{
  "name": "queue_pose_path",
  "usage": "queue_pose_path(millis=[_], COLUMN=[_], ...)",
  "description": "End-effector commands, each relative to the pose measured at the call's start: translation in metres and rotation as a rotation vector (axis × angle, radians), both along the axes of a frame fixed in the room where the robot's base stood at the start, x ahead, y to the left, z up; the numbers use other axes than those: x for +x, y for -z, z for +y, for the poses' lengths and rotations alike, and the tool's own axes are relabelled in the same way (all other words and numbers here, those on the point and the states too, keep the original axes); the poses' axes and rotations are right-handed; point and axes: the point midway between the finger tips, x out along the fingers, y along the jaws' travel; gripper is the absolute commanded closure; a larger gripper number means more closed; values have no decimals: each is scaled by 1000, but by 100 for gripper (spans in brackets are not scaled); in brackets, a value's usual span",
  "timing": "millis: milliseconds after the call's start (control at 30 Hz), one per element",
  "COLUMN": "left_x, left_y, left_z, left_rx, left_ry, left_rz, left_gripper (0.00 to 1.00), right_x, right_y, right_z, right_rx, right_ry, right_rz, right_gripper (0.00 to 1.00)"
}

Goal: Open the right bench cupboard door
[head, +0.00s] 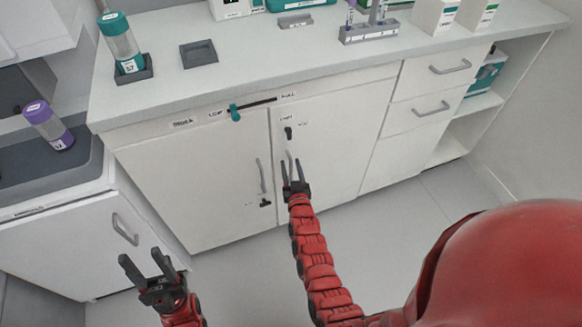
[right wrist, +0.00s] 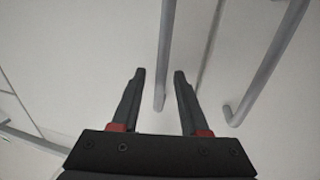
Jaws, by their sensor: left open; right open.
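The right bench cupboard door (head: 335,135) is white and looks shut, flush with the left door. Its upright grey bar handle (head: 290,158) is near its left edge. My right gripper (head: 294,172) is open at the lower part of this handle. In the right wrist view, the bar (right wrist: 164,60) reaches between the open fingertips (right wrist: 158,74), closer to one finger; I cannot tell whether they touch. A small black latch (head: 288,132) is above the handle. My left gripper (head: 145,264) is open and empty, low at the left, away from the bench.
The left cupboard door (head: 200,180) has its own handle (head: 261,176), close beside my right gripper; it also shows in the wrist view (right wrist: 268,65). A teal slider (head: 234,112) sits in a slot above. Drawers (head: 432,90) are to the right. Floor (head: 400,225) in front is clear.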

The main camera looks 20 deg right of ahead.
Motion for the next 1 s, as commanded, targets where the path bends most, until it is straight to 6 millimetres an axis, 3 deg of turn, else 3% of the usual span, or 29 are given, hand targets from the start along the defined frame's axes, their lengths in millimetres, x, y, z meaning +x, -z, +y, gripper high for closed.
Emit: queue_pose_path(millis=[167, 433, 1000], left_x=[0, 0, 0], left_y=[0, 0, 0], left_z=[0, 0, 0], left_rx=[0, 0, 0], left_ry=[0, 0, 0], left_rz=[0, 0, 0], left_gripper=[50, 50, 50], right_x=[0, 0, 0], right_y=[0, 0, 0], right_z=[0, 0, 0], right_rx=[0, 0, 0], right_ry=[0, 0, 0], right_rz=[0, 0, -1], right_gripper=[56, 100, 100])
